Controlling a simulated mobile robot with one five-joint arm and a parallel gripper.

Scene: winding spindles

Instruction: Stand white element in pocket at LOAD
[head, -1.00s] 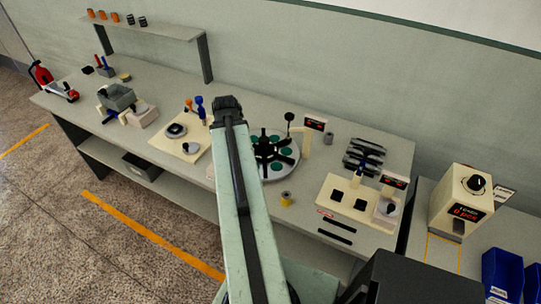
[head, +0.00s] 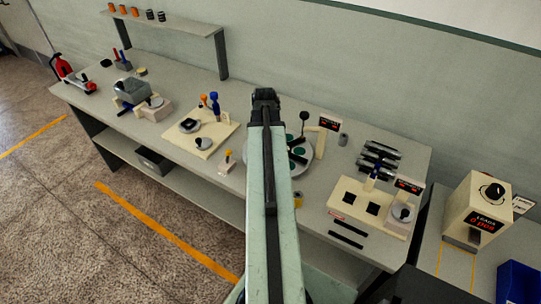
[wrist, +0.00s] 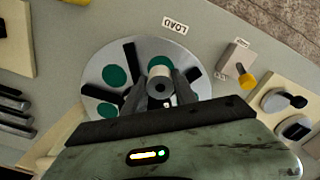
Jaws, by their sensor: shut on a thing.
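The white element (wrist: 158,76), a short pale cylinder with a grey end and dark central hole, is between the fingers of my gripper (wrist: 160,91) in the wrist view. My gripper is shut on it, over the grey turntable disc (wrist: 97,69). The disc has dark spokes and green round pockets. One green pocket (wrist: 161,61) shows just beyond the element, partly hidden by it. The LOAD label (wrist: 175,25) lies on the bench beyond the disc's edge. I cannot tell the element's height above the disc. In the head view my arm hides the element and part of the disc (head: 307,167).
A small grey block with a yellow knob (wrist: 246,80) stands right of the disc in the wrist view. A post with a dark ball (head: 304,117) and a red display (head: 328,123) stand behind the disc in the head view. A cream panel (head: 345,209) lies to the right.

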